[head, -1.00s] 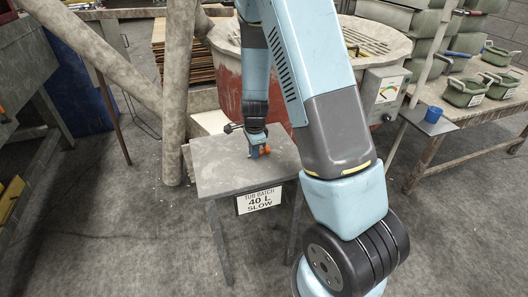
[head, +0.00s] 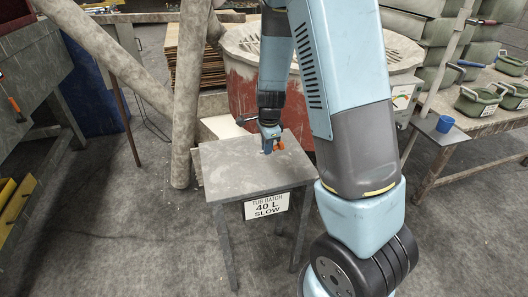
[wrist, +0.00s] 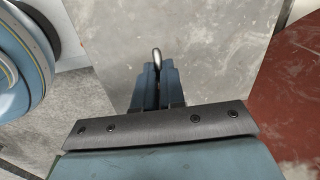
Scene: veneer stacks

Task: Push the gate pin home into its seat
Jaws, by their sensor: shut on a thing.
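My gripper (head: 268,150) points down at the grey-topped table, near its back right part. In the wrist view its two blue fingers (wrist: 157,92) are close together, with a rounded silver metal piece, which I take for the gate pin (wrist: 156,56), between their tips. The rest of the pin is hidden by the fingers. A small orange piece (head: 279,146) shows beside the fingertips in the head view; I cannot tell what it belongs to. I cannot make out the seat, nor how deep the pin sits.
The small table (head: 225,165) carries a sign (head: 266,206) reading "TUB BATCH 40 L SLOW". A red tub (head: 242,90) stands close behind. The table's left part is bare.

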